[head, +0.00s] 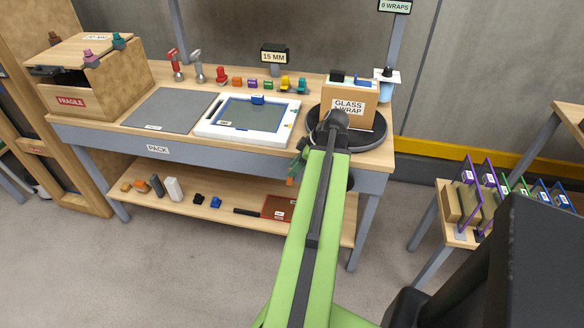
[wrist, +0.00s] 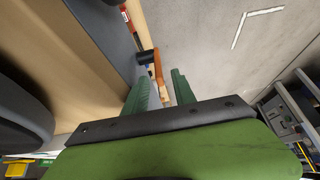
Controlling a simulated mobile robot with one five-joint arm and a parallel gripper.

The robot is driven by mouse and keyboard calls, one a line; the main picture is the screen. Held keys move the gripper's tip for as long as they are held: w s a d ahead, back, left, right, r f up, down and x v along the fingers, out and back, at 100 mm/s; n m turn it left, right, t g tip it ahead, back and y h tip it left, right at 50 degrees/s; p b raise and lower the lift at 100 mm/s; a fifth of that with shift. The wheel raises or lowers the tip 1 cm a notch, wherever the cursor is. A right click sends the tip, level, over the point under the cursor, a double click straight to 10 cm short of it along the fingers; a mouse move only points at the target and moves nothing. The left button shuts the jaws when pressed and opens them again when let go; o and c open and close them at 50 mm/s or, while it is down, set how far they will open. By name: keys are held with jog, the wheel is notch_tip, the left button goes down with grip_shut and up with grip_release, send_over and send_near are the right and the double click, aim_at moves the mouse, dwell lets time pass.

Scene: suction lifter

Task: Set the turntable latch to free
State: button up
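The turntable (head: 372,138) is a black disc at the right end of the bench, carrying a cardboard box (head: 360,98) marked GLASS WRAP. My gripper (head: 296,165) is at the bench's front edge, left of and below the turntable. In the wrist view its two green fingers (wrist: 160,82) are apart. An orange bar (wrist: 158,70) with a black knob (wrist: 147,56) shows between and beyond the fingers; it looks like the latch lever. Its orange end also shows below my gripper in the head view (head: 290,181). I cannot tell whether the fingers touch it, nor its setting.
A white framed tray (head: 204,128) and a grey mat (head: 150,109) lie on the bench. A FRAGILE box (head: 70,100) stands at the left end. The lower shelf (head: 140,198) holds several small items. A side table with purple-edged dividers (head: 466,177) stands at right.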

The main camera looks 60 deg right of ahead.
jog(key=p+v, duration=1.1)
jog(key=v, duration=0.4)
jog(key=shift+p, duration=0.3)
jog(key=shift+r, duration=0.15)
